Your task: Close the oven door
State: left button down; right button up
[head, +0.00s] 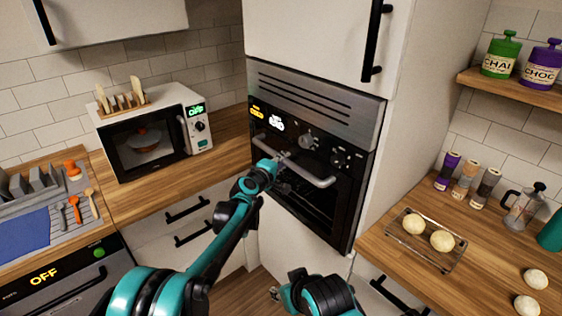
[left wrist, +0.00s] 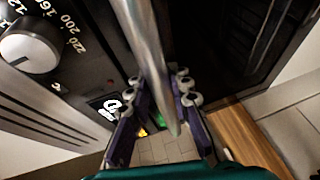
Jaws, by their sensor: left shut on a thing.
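The black oven (head: 308,190) is built into a tall white cabinet, with a control panel above its dark glass door. A curved silver door handle (head: 318,180) runs across the top of the door. My left gripper (head: 280,160) is at the left part of this handle. In the left wrist view, the handle bar (left wrist: 145,35) passes between the fingers of my left gripper (left wrist: 160,88), which is shut on it. The door looks close to the oven front; I cannot tell whether a gap is left. My right arm (head: 320,295) shows low in the head view; its fingers are unclear.
A microwave (head: 155,132) stands on the left counter. A wire rack (head: 425,240) with dough balls, several spice jars and a French press (head: 523,207) are on the right counter. A white drawer front (head: 305,245) lies below the oven.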

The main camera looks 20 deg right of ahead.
pick_arm(q)
jog(key=shift+d, duration=0.1)
jog(key=c, duration=1.4)
grip_release()
jog(key=shift+d, duration=0.1)
jog(key=shift+o, duration=0.2)
jog(key=shift+d, duration=0.1)
jog(key=shift+a, duration=0.2)
jog(key=shift+s+a, duration=0.15)
jog(key=shift+a, duration=0.05)
jog(key=v, duration=1.1)
jog(key=shift+s, duration=0.15)
jog(key=shift+a+r, duration=0.1)
